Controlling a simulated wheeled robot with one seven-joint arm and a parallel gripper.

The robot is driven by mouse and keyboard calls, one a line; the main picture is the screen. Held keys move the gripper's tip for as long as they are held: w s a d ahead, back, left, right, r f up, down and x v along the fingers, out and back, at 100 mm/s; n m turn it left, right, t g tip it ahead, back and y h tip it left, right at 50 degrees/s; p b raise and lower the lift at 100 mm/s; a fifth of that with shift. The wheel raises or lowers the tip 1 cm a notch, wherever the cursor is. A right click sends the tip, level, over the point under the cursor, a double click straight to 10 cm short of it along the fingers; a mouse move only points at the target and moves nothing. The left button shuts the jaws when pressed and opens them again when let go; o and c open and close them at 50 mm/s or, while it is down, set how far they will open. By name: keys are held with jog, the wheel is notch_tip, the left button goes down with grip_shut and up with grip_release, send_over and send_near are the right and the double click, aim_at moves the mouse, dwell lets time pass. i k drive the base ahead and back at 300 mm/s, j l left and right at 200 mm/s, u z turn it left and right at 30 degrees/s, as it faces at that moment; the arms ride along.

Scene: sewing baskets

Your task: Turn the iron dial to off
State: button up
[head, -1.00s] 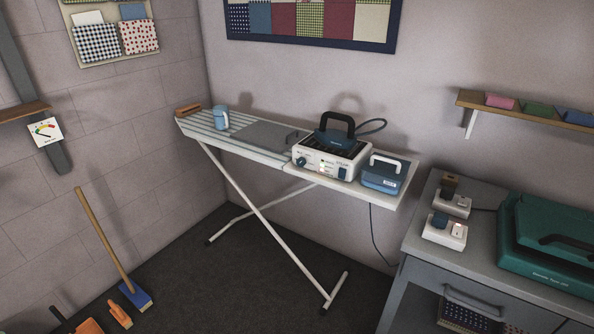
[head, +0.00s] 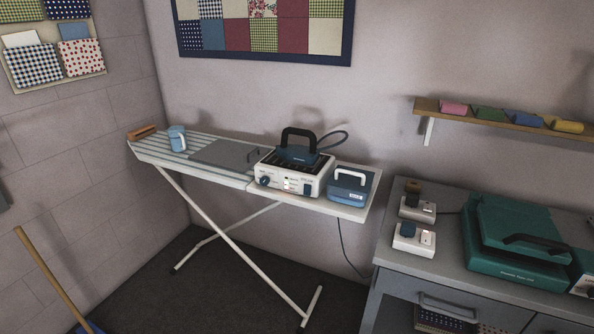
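The iron station (head: 294,176) is a white box with a dark top on the right part of the ironing board (head: 211,142). A dark blue iron (head: 298,151) with a black handle rests on top of it. A round dark dial (head: 264,181) is on the left of its front face. Small red lights show beside the dial, and a dark switch sits at the right of the face. The dial's setting is too small to read. My gripper is not in view.
A blue case with a white handle (head: 349,187) stands right of the station. A blue mug (head: 177,138) stands at the left. A grey cabinet (head: 405,268) with a green press (head: 515,240) is at the right. A broom (head: 42,266) leans at lower left. Dark floor is open before the board.

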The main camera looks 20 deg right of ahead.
aim_at(265, 181)
jog(key=i+j+u, duration=0.1)
jog(key=i+j, duration=0.25)
jog(key=i, duration=0.15)
jog(key=i+j+u, duration=0.15)
jog(key=i+j, duration=0.15)
jog(key=i, duration=0.2)
